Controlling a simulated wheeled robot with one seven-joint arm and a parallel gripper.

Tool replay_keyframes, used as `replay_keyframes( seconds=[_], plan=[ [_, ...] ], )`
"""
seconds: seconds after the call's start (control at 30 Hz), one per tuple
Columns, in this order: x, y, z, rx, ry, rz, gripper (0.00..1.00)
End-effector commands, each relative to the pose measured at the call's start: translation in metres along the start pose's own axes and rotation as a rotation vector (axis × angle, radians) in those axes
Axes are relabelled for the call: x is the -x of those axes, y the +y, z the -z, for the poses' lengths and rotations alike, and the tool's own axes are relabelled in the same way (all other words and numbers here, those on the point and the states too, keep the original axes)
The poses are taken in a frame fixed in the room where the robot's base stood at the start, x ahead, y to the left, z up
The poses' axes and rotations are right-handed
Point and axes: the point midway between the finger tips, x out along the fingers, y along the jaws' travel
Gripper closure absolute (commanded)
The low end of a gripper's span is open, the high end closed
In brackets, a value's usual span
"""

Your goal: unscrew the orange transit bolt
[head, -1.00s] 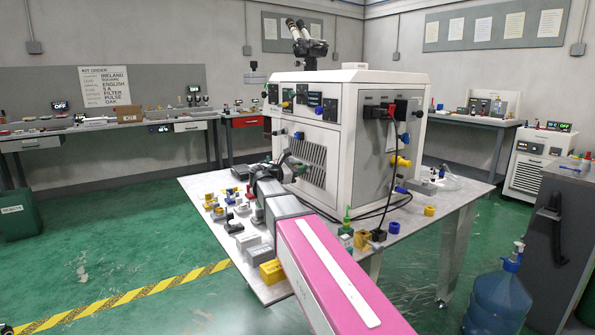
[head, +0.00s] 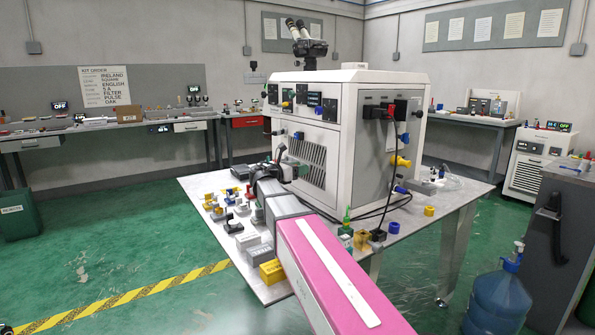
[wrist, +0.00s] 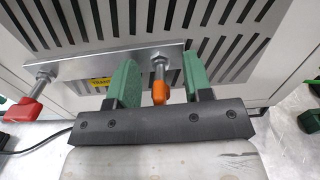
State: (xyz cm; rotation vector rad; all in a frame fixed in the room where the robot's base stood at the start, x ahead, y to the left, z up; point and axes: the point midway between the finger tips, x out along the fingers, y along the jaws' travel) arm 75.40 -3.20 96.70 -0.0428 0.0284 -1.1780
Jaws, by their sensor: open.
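The orange transit bolt (wrist: 159,92) has an orange wing-like head on a silver threaded shank. In the wrist view it stands out from a metal bar (wrist: 75,67) on the machine's slotted front panel. My gripper (wrist: 161,84) is open, with one green finger on each side of the bolt. A gap shows on both sides, so the fingers do not appear to touch it. In the head view my gripper (head: 283,160) is at the machine's front, and the orange bolt cannot be made out.
A red-headed bolt (wrist: 24,110) sits at the left end of the bar. The white machine (head: 345,135) stands on a table (head: 410,228) with several small coloured parts at its front left. Black cables hang on the machine's right side.

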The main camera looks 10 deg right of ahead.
Motion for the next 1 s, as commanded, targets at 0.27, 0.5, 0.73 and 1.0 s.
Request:
replay_keyframes(
  seconds=[0.27,0.5,0.73,1.0],
  plan=[
    [0.003,0.0,0.0,-0.001,0.0,0.0,0.54],
    [0.02,0.0,0.0,-0.001,0.0,-0.001,0.54],
    [0.037,-0.001,0.0,-0.001,0.0,0.0,0.54],
    [0.041,0.0,0.0,-0.001,0.0,0.0,0.54]
  ],
)
